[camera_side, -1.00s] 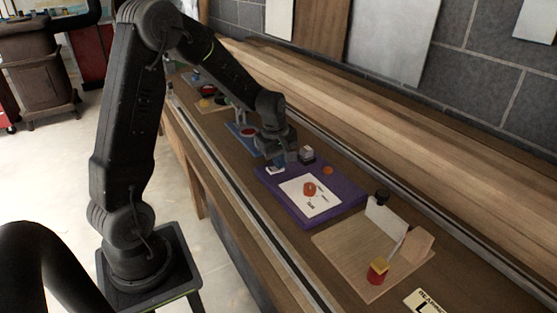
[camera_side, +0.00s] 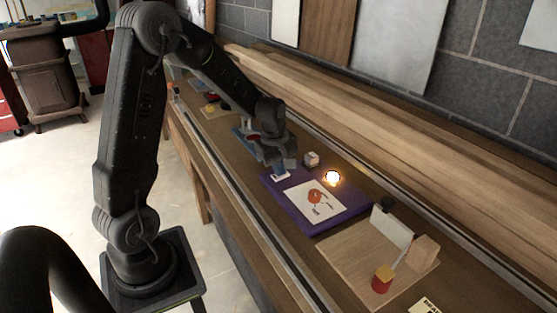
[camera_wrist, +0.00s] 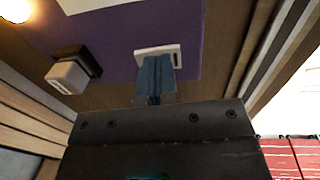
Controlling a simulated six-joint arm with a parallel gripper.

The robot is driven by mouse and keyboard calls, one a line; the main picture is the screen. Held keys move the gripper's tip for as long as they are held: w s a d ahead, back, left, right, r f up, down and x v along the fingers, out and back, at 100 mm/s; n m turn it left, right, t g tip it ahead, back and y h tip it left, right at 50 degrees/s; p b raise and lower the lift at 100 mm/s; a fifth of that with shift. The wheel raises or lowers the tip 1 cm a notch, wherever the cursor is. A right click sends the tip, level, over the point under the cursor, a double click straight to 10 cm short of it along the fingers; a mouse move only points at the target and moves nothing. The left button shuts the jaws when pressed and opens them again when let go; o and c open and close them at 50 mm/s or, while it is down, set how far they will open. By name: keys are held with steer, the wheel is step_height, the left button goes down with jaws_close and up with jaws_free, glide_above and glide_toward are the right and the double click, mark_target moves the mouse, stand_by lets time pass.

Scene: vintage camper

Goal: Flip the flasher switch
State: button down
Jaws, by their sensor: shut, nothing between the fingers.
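The flasher board is a purple panel (camera_side: 291,208) on the bench with a white picture card (camera_side: 314,201) on it. Its round lamp (camera_side: 332,178) glows bright yellow-white; it also shows at the top left corner of the wrist view (camera_wrist: 14,10). A white switch plate (camera_wrist: 172,52) sits on the panel. My gripper (camera_wrist: 157,78) is shut and empty, with its fingertips right at this plate, covering part of it. Whether they touch it, and the position of the switch lever, I cannot tell. In the side view my gripper (camera_side: 280,172) is over the panel's far left corner.
A small white cube on a dark base (camera_wrist: 70,76) stands at the panel's edge; in the side view it is behind the gripper (camera_side: 312,160). Stacked planks (camera_side: 400,165) line the wall side.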

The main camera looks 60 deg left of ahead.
mark_target(274, 178)
step_height(274, 178, up, 14)
steer(key=s, duration=0.1)
steer(key=shift+s, duration=0.4)
steer(key=shift+w+f, duration=0.1)
steer(key=shift+w+a, duration=0.2)
steer(key=shift+w, duration=0.45)
steer(key=f, duration=0.4)
steer(key=w+f, duration=0.1)
steer(key=f, duration=0.9)
steer(key=shift+w, duration=0.35)
